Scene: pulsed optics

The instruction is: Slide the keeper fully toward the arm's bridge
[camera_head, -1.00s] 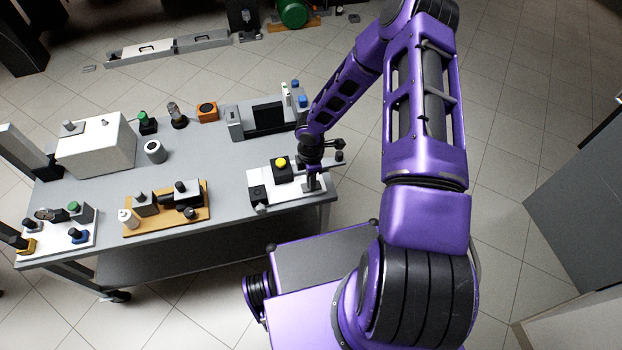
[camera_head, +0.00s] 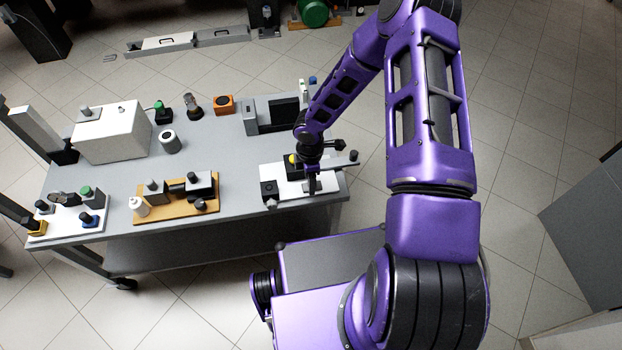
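A white plate (camera_head: 291,193) with small dark fittings lies at the right front corner of the grey table. A black block (camera_head: 268,187) sits on its left end, and a yellow-topped black block (camera_head: 292,160) stands at its back, partly covered by my arm. My gripper (camera_head: 312,188) points down over the right half of the plate, close to its surface. Its fingers are small and dark, so I cannot tell whether they are open or touch anything. I cannot pick out the keeper or the arm's bridge for certain; my wrist hides part of the plate.
A wooden board with fittings (camera_head: 178,212) is left of the plate. A grey device (camera_head: 250,117) stands behind. A white box (camera_head: 112,138), an orange block (camera_head: 224,103) and a grey cylinder (camera_head: 169,142) stand farther left. Bare tabletop (camera_head: 222,150) lies between them.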

